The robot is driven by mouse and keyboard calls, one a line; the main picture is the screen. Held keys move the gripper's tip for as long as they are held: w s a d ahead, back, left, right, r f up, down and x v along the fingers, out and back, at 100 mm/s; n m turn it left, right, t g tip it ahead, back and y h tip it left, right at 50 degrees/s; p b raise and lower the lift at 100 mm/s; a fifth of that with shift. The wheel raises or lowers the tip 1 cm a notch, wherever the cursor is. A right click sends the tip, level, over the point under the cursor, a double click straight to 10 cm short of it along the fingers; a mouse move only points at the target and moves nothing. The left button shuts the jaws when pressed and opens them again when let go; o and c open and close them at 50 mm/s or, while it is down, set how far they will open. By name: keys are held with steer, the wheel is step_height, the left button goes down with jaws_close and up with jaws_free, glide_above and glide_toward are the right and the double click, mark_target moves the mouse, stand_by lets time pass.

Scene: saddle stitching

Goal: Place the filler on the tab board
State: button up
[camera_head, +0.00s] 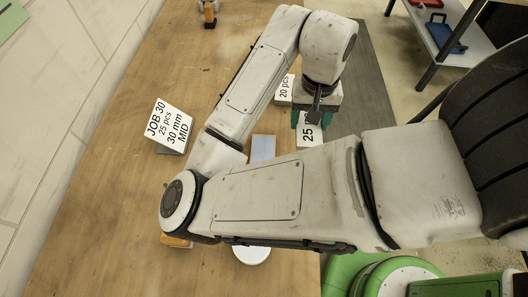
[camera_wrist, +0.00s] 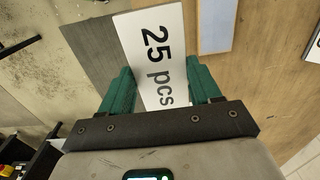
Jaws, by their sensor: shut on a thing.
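A white block marked "25 pcs" (camera_head: 308,138) is between the green fingers of my gripper (camera_head: 312,119). In the wrist view the block (camera_wrist: 156,60) lies between both fingers (camera_wrist: 160,92), which are shut on it. I cannot tell whether it touches the table. A pale blue-grey flat plate (camera_head: 263,148), possibly the tab board, lies on the wood just left of the block. It also shows in the wrist view (camera_wrist: 214,26), with no block visible on it. A second white block marked "20 pcs" (camera_head: 284,90) is behind my gripper.
A white job sign (camera_head: 170,126) reading "JOB 30, 25 pcs, 30 mm, MID" stands at left. A grey mat (camera_head: 366,85) lies along the right edge of the wooden table (camera_head: 110,210). A round white item (camera_head: 251,256) is near the front. My arm hides part of the table.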

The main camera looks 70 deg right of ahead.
steer(key=w+a+f, duration=0.3)
steer(key=w, duration=0.2)
steer(key=b, duration=0.1)
glide_above(263, 155)
steer(key=f, duration=0.2)
steer(key=s+f, duration=0.1)
steer(key=f, duration=0.1)
steer(key=shift+d+f, duration=0.1)
steer(key=shift+d, duration=0.1)
steer(key=shift+w+a+f, duration=0.1)
steer(key=shift+w+f, duration=0.1)
steer(key=shift+f, duration=0.55)
steer(key=shift+w+a+f, duration=0.1)
steer(key=shift+w+f, duration=0.05)
steer(key=shift+f, duration=0.55)
steer(key=shift+w+f, duration=0.2)
steer(key=shift+f, duration=0.55)
steer(key=shift+f+b, duration=0.2)
steer(key=shift+b, duration=0.1)
steer(key=o, duration=1)
steer(key=shift+r, duration=0.2)
step_height(263, 155, up, 12)
steer(key=shift+r+p, duration=0.1)
steer(key=shift+p, duration=0.5)
